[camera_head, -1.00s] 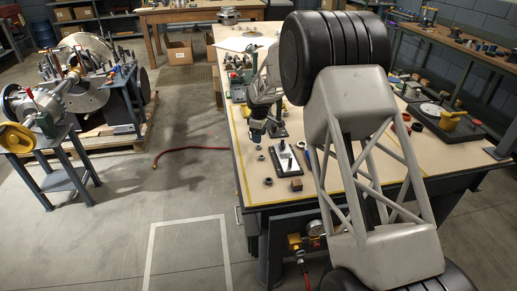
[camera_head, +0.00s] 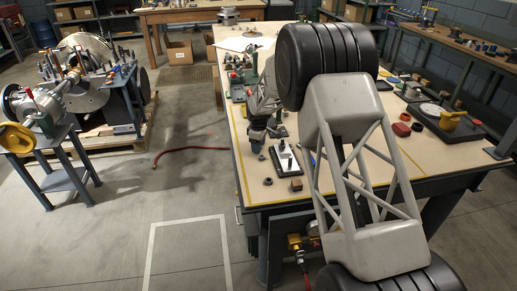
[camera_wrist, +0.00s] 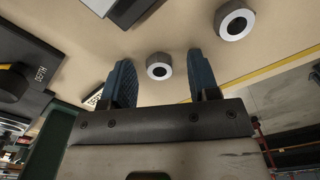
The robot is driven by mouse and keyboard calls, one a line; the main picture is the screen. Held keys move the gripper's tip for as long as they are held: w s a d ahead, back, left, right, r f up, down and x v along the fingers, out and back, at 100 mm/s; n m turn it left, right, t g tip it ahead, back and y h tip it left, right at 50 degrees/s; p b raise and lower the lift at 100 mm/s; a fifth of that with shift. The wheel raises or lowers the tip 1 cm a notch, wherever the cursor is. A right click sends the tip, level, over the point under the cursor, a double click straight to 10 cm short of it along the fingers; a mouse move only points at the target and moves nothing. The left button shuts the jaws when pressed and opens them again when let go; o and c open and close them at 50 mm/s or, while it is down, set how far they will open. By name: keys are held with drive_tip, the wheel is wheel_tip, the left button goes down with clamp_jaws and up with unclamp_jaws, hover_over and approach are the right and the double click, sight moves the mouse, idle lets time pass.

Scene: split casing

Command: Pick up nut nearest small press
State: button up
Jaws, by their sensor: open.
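A second, larger-looking nut (camera_wrist: 234,20) lies farther up and right. In the head view my gripper (camera_head: 257,143) is low over the bench's left side, and a dark nut (camera_head: 268,181) lies near the front. I cannot tell for sure which item is the small press.
A dark plate marked DEPTH (camera_wrist: 18,85) stands at the wrist view's left. A fixture with a dark base and pale block (camera_head: 284,160) sits right of my gripper in the head view, with a small brown block (camera_head: 296,185) in front. A yellow line runs along the bench edge.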

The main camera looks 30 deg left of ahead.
drive_tip(key=c, duration=1)
drive_tip(key=shift+r, duration=0.1)
drive_tip(key=shift+r, duration=0.75)
wheel_tip(320, 180, up, 2)
drive_tip(key=shift+r, duration=0.1)
drive_tip(key=s+d, duration=0.7)
drive_tip(key=s+d+r, duration=0.1)
drive_tip(key=s+d, duration=0.3)
drive_tip(key=shift+s+d, duration=0.1)
drive_tip(key=shift+s, duration=0.1)
drive_tip(key=shift+w+r, duration=0.1)
